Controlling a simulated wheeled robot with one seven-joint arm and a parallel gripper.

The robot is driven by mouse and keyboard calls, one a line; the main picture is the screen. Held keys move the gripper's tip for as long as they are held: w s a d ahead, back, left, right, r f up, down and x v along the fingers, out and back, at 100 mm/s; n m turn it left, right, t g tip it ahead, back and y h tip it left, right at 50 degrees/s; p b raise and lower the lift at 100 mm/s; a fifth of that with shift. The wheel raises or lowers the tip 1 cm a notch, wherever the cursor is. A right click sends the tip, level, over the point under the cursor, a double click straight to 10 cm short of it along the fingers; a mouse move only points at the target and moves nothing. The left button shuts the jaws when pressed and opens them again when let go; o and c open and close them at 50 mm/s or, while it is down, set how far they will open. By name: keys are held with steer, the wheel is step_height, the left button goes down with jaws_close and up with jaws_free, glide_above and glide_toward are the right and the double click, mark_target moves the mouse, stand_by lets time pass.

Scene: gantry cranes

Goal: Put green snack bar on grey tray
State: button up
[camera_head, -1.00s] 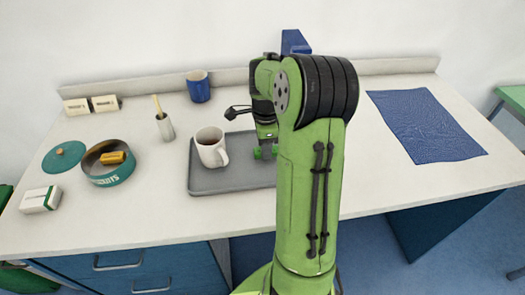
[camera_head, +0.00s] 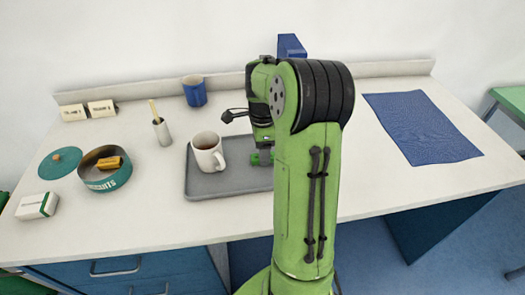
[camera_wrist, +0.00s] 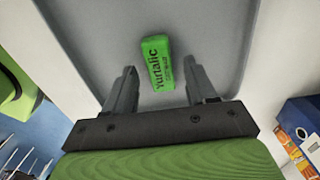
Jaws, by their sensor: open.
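The green snack bar (camera_wrist: 157,62), with dark lettering, lies on the grey tray (camera_wrist: 90,42) in the wrist view. My gripper (camera_wrist: 160,76) is open, with one finger to each side of the bar's near end, and nothing is held; a gap shows on both sides. In the head view the grey tray (camera_head: 215,186) stands at the counter's front middle, and my gripper (camera_head: 262,150) is over its right part. My arm hides the tray's right end there. A green patch shows low at the gripper, but I cannot tell if it is the bar.
A white mug (camera_head: 208,157) with dark liquid stands on the tray's left part. A blue mug (camera_head: 194,92), a grey cup (camera_head: 163,133), a teal tin (camera_head: 107,178) and a small white box (camera_head: 37,206) stand around it. A blue mat (camera_head: 420,125) lies right.

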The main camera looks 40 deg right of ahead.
step_height(320, 180, up, 11)
steer(key=p, duration=0.3)
steer(key=s+a+r+n+t+h, duration=0.1)
steer(key=s+a+r+n, duration=0.15)
steer(key=a+n, duration=0.4)
steer(key=s+a+r+n+t+h, duration=0.1)
steer(key=s+a+r+n, duration=0.1)
steer(key=a+r+n, duration=0.4)
steer(key=s+a+f+n+t+y, duration=0.2)
steer(key=s+a+f+n+t, duration=0.1)
steer(key=s+a+n, duration=0.7)
steer(key=shift+s+a+f+n+t, duration=0.35)
steer(key=shift+s+f+n, duration=0.2)
steer(key=shift+f+n, duration=0.45)
steer(key=shift+r, duration=0.35)
steer(key=shift+r+p, duration=0.85)
steer(key=shift+r, duration=0.05)
